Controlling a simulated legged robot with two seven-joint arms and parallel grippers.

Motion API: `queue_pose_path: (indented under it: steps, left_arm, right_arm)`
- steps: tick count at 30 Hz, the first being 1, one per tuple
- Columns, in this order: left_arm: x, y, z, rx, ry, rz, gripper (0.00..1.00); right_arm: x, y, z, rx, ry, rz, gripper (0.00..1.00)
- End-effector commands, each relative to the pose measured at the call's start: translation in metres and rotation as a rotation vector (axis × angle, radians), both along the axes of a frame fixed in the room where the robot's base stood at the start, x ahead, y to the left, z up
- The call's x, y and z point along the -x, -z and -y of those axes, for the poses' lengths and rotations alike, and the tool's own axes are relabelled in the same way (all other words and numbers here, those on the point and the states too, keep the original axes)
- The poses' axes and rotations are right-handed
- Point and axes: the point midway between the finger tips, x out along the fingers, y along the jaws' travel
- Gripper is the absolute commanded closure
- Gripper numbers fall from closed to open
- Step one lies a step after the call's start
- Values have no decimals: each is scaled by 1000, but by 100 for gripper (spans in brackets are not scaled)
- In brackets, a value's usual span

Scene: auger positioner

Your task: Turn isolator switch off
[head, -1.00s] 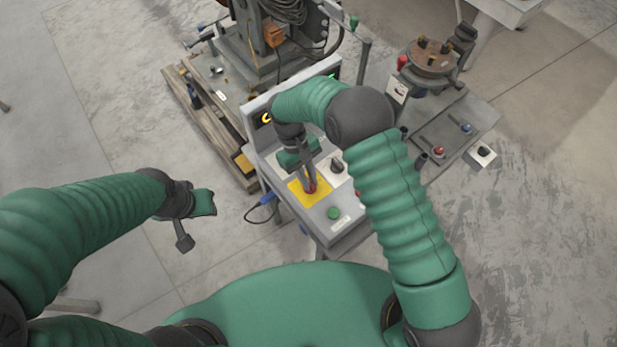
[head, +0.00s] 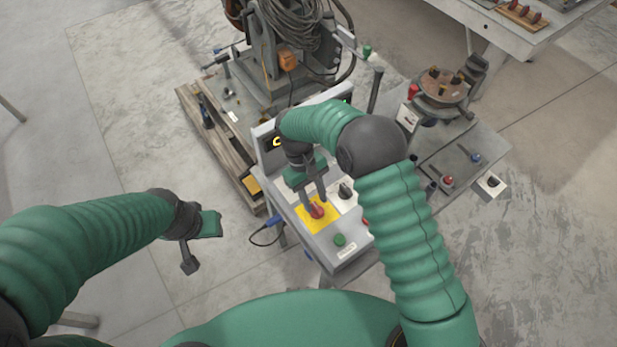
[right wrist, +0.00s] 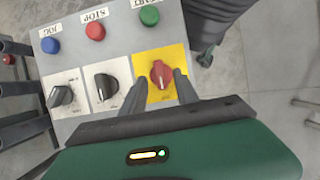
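The isolator switch is a red rotary knob (head: 317,212) on a yellow plate (head: 329,222) on the grey control box. In the right wrist view the red knob (right wrist: 161,74) shows clearly, its grip nearly upright in the picture, on the yellow plate (right wrist: 154,97). My right gripper (head: 315,199) is over the knob with its fingers apart. In the right wrist view its fingertips (right wrist: 159,80) lie to either side of the knob, with no clear contact. My left gripper (head: 196,246) hangs over the floor at left, away from the box; its finger opening is unclear.
Two black knobs (right wrist: 106,86) (right wrist: 62,95) sit beside the yellow plate. Green (right wrist: 149,15), red (right wrist: 95,30) and blue (right wrist: 51,45) buttons line the box edge. The positioner machine (head: 290,65) stands behind on a wooden pallet (head: 215,140).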

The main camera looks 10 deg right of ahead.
Motion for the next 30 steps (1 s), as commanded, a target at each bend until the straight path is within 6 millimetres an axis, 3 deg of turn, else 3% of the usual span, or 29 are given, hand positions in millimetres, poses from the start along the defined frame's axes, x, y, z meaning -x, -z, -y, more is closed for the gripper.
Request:
queue_pose_path:
  steps: [9,15,21,30]
  left_arm:
    - [0,18,0,0,0,0,64]
    - [0,19,0,0,0,0,64]
    - [0,19,0,0,0,0,64]
    - [0,19,0,0,0,0,64]
  right_arm:
    - [-32,-82,-19,-2,-1,7,64]
    - [-47,-124,-28,-1,-1,3,64]
    - [-50,-137,-30,0,-2,0,64]
    - [-50,-137,-30,0,-1,0,64]
